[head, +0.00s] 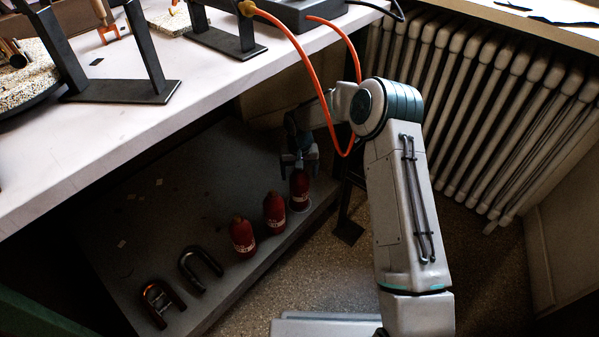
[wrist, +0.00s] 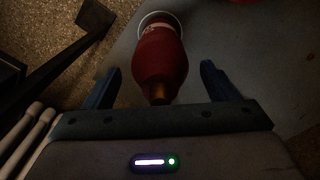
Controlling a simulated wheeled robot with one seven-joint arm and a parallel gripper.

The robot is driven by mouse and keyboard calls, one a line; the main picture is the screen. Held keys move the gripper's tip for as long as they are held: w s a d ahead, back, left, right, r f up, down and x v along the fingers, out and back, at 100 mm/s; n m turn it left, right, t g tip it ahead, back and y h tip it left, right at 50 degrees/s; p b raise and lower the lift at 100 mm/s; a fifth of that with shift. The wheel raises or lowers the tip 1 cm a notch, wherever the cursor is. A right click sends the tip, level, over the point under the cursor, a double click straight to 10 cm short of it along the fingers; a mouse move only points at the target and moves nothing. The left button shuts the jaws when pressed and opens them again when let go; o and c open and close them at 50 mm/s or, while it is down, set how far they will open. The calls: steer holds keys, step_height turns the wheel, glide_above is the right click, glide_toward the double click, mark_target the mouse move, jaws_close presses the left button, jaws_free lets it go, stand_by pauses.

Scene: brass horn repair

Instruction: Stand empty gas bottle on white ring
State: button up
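A red gas bottle (head: 299,187) with a brass-coloured neck stands upright at the right end of the low grey shelf. The white ring (head: 306,208) shows around its foot, and the bottle appears to stand on it. In the wrist view the ring (wrist: 160,14) shows as a pale arc beyond the bottle's base (wrist: 160,55). My gripper (head: 299,163) is just above the bottle. In the wrist view its two fingers (wrist: 162,88) are spread on either side of the bottle's neck, with gaps on both sides. The near part of the ring is hidden by the bottle.
Two more red bottles (head: 274,212) (head: 243,237) stand to the left on the shelf (head: 190,200). Two dark U-shaped pieces (head: 201,269) (head: 160,303) lie further left. The workbench (head: 110,125) overhangs the shelf. An orange hose (head: 315,80) hangs by my arm. A radiator (head: 480,100) stands at right.

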steer(key=shift+r, duration=0.15)
step_height(320, 180, up, 8)
steer(key=p, duration=0.3)
steer(key=shift+f, duration=0.25)
steer(key=shift+d+r, duration=0.1)
